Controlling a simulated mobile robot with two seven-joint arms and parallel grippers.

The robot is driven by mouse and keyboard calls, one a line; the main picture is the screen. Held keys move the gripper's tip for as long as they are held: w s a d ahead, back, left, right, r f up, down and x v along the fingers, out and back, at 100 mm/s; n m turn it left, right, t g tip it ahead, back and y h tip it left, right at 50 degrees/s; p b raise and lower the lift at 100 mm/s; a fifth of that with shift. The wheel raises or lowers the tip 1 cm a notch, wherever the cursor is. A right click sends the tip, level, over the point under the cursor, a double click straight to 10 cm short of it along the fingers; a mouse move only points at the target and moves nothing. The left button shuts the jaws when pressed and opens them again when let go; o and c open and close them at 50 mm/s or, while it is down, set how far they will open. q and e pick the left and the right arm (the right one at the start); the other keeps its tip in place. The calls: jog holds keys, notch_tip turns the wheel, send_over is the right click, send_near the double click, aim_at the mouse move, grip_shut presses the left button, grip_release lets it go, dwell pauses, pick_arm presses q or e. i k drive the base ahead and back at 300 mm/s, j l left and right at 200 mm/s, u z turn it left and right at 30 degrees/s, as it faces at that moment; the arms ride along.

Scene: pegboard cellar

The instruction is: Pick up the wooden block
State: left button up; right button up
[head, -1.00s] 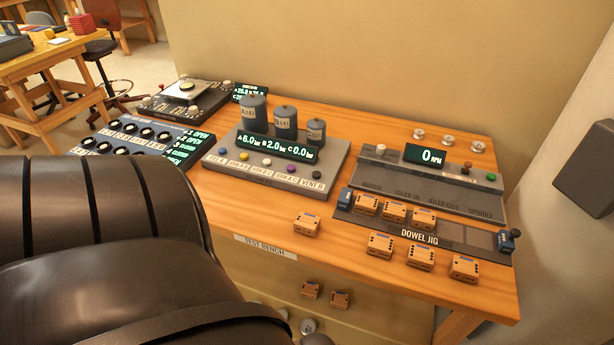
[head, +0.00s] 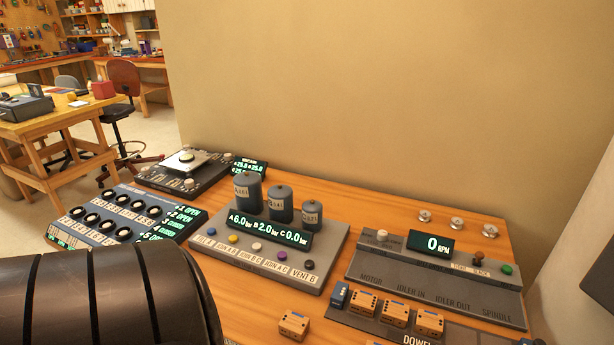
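Several small wooden blocks are on the bench at the lower right of the head view. One wooden block (head: 294,325) lies alone on the bench top, left of the dowel jig (head: 371,327). Three more blocks sit in a row in the jig: a left one (head: 362,303), a middle one (head: 395,313) and a right one (head: 429,323). I cannot tell which block the task means. A large dark ribbed part of mine fills the lower left. Neither gripper shows.
The wooden bench (head: 341,200) carries a panel with three grey cylinders (head: 248,192), a knob panel (head: 110,222), a scale-like device (head: 183,170) and an RPM unit (head: 430,275). A wall stands behind. Another table (head: 60,122) and a chair (head: 124,80) are at upper left.

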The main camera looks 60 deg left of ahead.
aim_at(295, 326)
jog(key=i+j+u, duration=0.1)
jog(key=u, duration=1.95)
jog(key=l, duration=0.1)
